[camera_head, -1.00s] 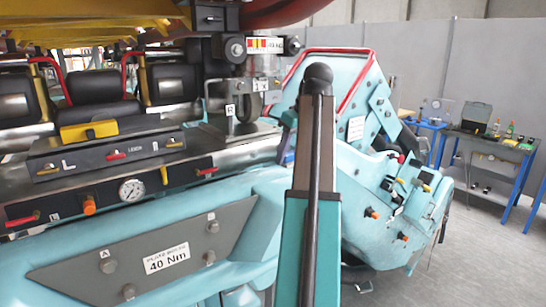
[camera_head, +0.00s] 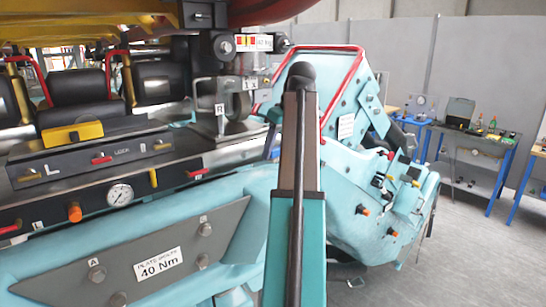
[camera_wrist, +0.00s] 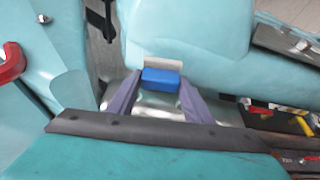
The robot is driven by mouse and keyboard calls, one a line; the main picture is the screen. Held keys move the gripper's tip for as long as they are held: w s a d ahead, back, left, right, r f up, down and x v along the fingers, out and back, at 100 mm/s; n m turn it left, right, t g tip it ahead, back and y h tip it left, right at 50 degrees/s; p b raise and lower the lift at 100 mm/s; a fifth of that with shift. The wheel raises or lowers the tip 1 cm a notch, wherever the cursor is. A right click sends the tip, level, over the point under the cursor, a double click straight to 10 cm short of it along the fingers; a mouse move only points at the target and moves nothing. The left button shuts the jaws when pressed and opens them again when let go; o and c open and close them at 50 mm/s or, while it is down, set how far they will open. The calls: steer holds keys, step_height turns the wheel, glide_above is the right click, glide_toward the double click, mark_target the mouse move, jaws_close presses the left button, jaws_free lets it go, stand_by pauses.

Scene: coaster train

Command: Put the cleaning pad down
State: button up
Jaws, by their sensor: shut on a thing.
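The cleaning pad appears to be the blue block (camera_wrist: 162,79) with a pale strip along its far side, in the wrist view. It sits between the tips of the two dark purple-grey fingers of my gripper (camera_wrist: 160,92), which is shut on it. Below and around the pad are a shiny metal surface and pale teal body panels; whether the pad touches them I cannot tell. In the head view my upright arm fills the middle, and neither the gripper nor the pad can be made out.
The teal coaster car (camera_head: 130,240) fills the left, with seats, a gauge (camera_head: 120,195) and a yellow block (camera_head: 73,134) on its deck. A tilted teal front section (camera_head: 345,185) with a red rail stands behind my arm. A workbench (camera_head: 472,132) is at the right, with open floor before it.

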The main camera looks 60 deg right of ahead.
mark_target(278, 151)
steer(key=shift+s+f, duration=0.15)
steer(key=shift+f, duration=0.5)
steer(key=shift+s+f, duration=0.15)
steer(key=shift+f, duration=0.45)
steer(key=shift+w+a+f, duration=0.15)
steer(key=shift+w+f, duration=0.1)
steer(key=shift+w, duration=0.05)
steer(key=shift+f, duration=0.15)
steer(key=o, duration=0.9)
steer(key=shift+o, duration=0.2)
